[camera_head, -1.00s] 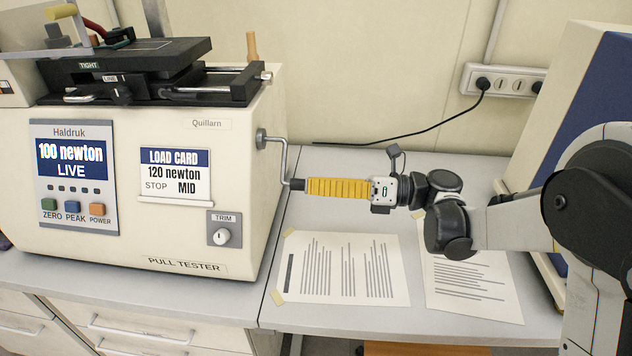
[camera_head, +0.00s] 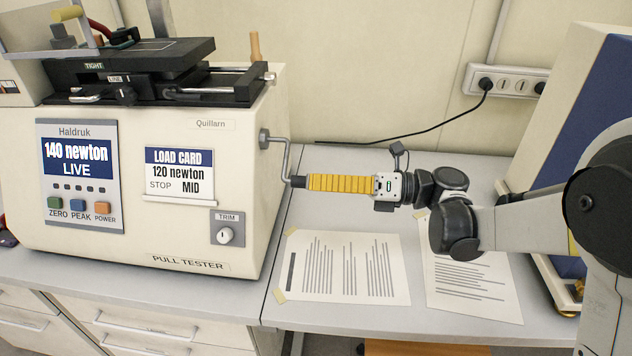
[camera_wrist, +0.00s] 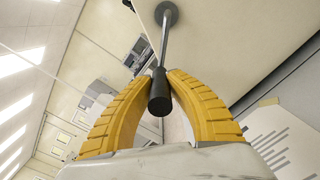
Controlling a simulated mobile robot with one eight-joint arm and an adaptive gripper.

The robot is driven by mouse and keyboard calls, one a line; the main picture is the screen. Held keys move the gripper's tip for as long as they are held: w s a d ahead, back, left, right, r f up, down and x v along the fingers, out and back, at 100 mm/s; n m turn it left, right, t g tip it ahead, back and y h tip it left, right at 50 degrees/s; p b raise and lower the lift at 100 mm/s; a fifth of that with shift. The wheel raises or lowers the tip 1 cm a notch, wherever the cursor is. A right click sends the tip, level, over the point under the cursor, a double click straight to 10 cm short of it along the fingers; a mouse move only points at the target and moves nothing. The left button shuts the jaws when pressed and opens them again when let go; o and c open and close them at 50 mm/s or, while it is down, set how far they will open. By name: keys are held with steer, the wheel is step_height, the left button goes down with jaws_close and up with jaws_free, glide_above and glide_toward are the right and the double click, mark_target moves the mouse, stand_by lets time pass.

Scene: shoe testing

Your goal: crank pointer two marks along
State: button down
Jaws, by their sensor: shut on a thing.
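The cream pull tester (camera_head: 150,240) stands at the left. Its crank (camera_head: 287,160) sticks out of the right side, with the arm hanging down to a dark handle. My gripper (camera_head: 303,182) is shut on the crank handle, its yellow fingers level. In the wrist view the black crank handle (camera_wrist: 160,92) sits between the two yellow fingers. The display (camera_head: 77,163) reads 140 newton, LIVE. The load card (camera_head: 179,173) reads 120 newton, STOP MID. A trim knob (camera_head: 226,234) is on the front. I cannot make out a separate pointer or its marks.
Two printed sheets (camera_head: 345,267) lie taped on the grey bench below my gripper. A black cable (camera_head: 430,131) runs to a wall socket strip (camera_head: 508,82). A blue and cream machine (camera_head: 565,110) stands at the right. A clamp (camera_head: 130,75) sits on top of the tester.

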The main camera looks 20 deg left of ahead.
steer(key=c, duration=1.2)
jaws_free()
steer(key=shift+r, duration=0.1)
steer(key=shift+c, duration=0.2)
steer(key=v, duration=1.2)
